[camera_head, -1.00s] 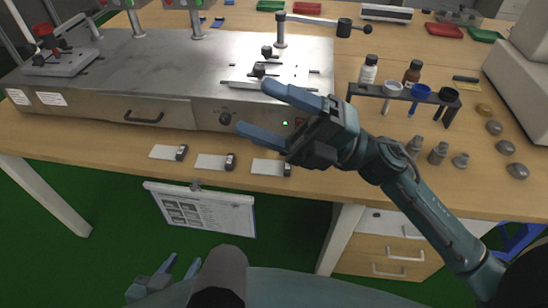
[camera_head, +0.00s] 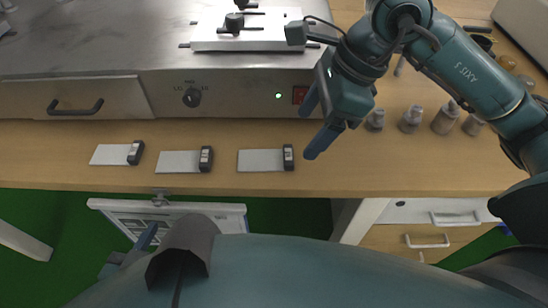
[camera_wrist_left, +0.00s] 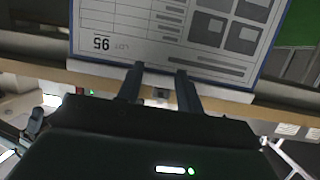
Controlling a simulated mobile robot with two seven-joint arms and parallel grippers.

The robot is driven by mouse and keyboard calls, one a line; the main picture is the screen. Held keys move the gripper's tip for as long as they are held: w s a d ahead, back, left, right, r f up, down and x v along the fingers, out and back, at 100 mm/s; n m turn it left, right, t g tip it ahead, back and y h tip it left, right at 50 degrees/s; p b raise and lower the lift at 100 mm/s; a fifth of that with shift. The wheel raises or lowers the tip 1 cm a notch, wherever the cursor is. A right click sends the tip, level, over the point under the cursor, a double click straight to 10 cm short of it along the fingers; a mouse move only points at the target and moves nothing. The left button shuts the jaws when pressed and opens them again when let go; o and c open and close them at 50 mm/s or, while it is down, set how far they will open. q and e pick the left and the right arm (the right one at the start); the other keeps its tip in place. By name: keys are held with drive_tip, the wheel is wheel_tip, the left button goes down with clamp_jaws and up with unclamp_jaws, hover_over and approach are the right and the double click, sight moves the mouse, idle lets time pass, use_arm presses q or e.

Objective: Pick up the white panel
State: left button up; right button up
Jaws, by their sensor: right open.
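Three flat white panels with dark end blocks lie in a row near the table's front edge in the head view: a left panel (camera_head: 110,154), a middle panel (camera_head: 178,162) and a right panel (camera_head: 260,160). My right gripper (camera_head: 314,122) is open and empty. It appears just right of the right panel's dark end, apart from it, with its fingers pointing down and left. My left gripper (camera_wrist_left: 161,88) is low in front of the table, mostly hidden by my arm in the head view. Its fingers stand apart in the left wrist view, facing a clipboard (camera_wrist_left: 160,22).
A metal machine (camera_head: 130,50) with a drawer handle, knob and red switch stands behind the panels. Small metal weights (camera_head: 411,119) stand right of my right gripper. The clipboard hangs below the table edge. The wooden strip (camera_head: 60,170) in front of the panels is clear.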

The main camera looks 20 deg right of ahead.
sight(290, 154)
drive_tip(key=b+x, duration=0.1)
drive_tip(key=x, duration=0.6)
drive_tip(key=shift+w, duration=0.2)
drive_tip(key=shift+c, duration=0.4)
drive_tip(key=c, duration=1)
wheel_tip(290, 154, up, 10)
drive_tip(key=shift+p, duration=1.05)
